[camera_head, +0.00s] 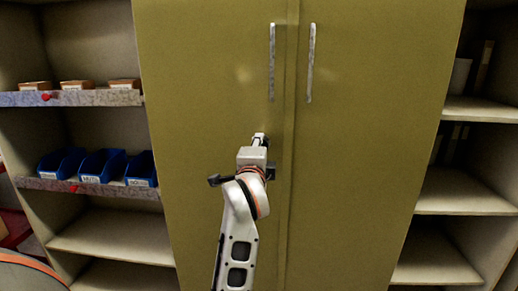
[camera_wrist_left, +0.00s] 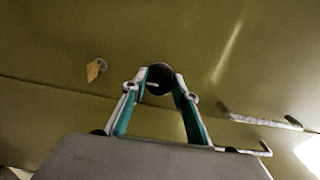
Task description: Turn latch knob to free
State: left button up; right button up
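My left gripper (camera_head: 259,139) is at the olive-yellow cabinet, near the seam between its doors. In the left wrist view, its two fingers (camera_wrist_left: 161,76) stand apart, one on each side of a dark round fitting (camera_wrist_left: 160,86) with a small pale piece across it. I cannot tell whether the fingers touch it. A small yellow knob (camera_wrist_left: 95,69) on a round base sits on the door further left in that view. In the head view, the gripper and arm hide both. My right gripper is not in view.
Two upright handles (camera_head: 272,62) and (camera_head: 311,63) are on the cabinet doors (camera_head: 375,150), above the gripper. Shelves with blue bins (camera_head: 103,165) and small boxes stand at left.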

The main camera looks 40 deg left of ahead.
pick_arm(q)
jog(key=o, duration=0.3)
jog(key=shift+d, duration=0.1)
jog(key=v, duration=0.7)
jog(key=shift+s, duration=0.2)
